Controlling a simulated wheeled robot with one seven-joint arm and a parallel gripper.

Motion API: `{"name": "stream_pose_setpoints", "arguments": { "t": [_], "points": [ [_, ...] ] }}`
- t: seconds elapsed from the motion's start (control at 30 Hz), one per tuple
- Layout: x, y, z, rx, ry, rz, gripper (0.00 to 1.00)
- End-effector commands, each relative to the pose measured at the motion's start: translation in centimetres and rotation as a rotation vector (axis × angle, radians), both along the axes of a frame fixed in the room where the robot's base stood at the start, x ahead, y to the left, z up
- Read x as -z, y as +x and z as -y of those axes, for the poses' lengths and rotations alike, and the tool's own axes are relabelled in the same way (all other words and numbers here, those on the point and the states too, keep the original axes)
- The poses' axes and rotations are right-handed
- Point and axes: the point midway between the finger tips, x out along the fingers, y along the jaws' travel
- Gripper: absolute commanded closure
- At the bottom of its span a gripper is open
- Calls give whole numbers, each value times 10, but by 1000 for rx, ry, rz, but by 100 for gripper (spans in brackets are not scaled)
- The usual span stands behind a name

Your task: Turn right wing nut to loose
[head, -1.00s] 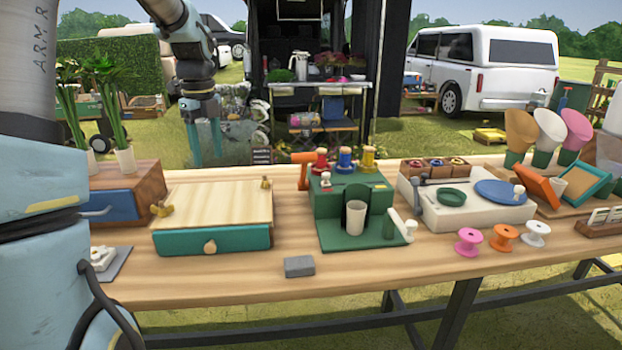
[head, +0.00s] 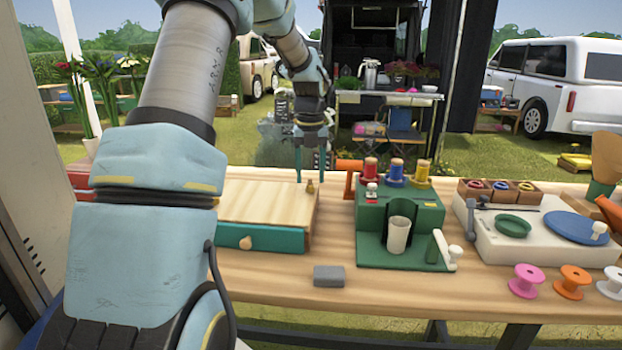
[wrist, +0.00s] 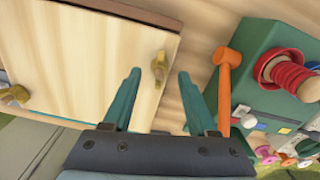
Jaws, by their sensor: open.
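The right wing nut (head: 310,186) is a small brass piece on the right part of the wooden top of a press-like box (head: 262,200) with a teal front. It also shows in the wrist view (wrist: 159,66), beyond and between my fingertips. The left wing nut (wrist: 15,95) shows at the left of the wrist view; my arm hides it in the head view. My gripper (head: 312,180) is open and empty, fingers pointing down, over the back right of the box.
An orange-handled hammer (wrist: 227,85) stands close to my right finger, beside the green spool stand (head: 400,215). A grey block (head: 328,276) lies at the table's front. A white tray (head: 535,240) and several spools lie farther right.

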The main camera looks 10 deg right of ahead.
Motion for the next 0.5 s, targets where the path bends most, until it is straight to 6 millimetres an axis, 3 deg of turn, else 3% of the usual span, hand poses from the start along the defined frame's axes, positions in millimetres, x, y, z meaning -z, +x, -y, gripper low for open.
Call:
{"name": "stream_pose_setpoints", "arguments": {
  "t": [0.2,0.5],
  "points": [
    [18,0,0,0,0,0,42],
    [20,0,0,0,0,1,42]
  ]
}}
